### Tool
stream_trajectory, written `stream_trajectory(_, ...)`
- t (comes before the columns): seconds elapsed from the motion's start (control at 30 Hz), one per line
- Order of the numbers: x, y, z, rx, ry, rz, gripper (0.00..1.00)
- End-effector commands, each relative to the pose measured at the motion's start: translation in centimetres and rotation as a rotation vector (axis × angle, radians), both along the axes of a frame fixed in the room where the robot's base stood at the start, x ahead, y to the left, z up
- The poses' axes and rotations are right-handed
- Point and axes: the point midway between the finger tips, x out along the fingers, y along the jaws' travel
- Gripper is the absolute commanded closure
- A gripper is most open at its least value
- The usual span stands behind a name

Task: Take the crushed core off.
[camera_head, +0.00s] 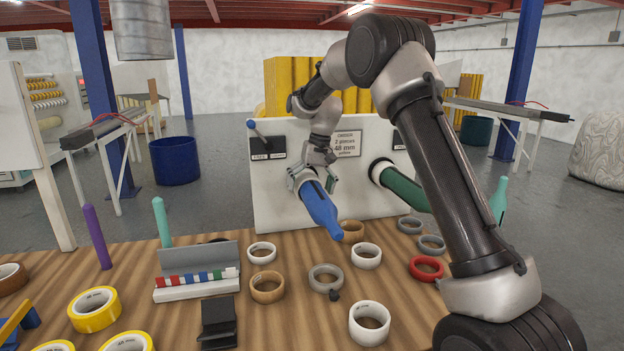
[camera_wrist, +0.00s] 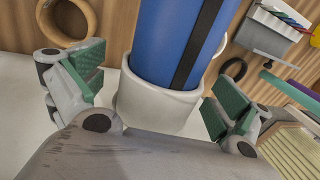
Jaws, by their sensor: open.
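A blue spindle (camera_head: 322,212) sticks out from the white panel (camera_head: 275,200) toward the table. It also shows in the wrist view (camera_wrist: 180,40), with a dark stripe along it. A white ring-like core (camera_wrist: 155,108) sits around the spindle at its near end in the wrist view. I cannot tell from these frames how crushed it is. My gripper (camera_head: 312,180) is by the panel at the base of the blue spindle. Its green-padded fingers (camera_wrist: 155,85) are open, one on each side of the white core, with gaps showing. In the head view my gripper mostly hides the core.
A green spindle (camera_head: 405,190) with a pale ring at its base stands to the right on the panel. The wooden table (camera_head: 200,305) below holds several loose cores and tape rolls, a grey tray (camera_head: 197,290) and upright purple (camera_head: 97,237) and teal (camera_head: 162,222) pegs.

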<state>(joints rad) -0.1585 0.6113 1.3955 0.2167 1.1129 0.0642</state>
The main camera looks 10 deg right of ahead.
Motion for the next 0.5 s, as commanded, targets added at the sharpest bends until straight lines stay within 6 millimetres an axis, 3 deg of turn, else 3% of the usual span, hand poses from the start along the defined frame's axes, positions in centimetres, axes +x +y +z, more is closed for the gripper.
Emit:
stream_trajectory(0.27,-0.01,0.06,-0.25,0.000,0.000,0.000,0.00)
stream_trajectory(0.5,0.00,0.05,-0.24,0.000,0.000,0.000,0.42)
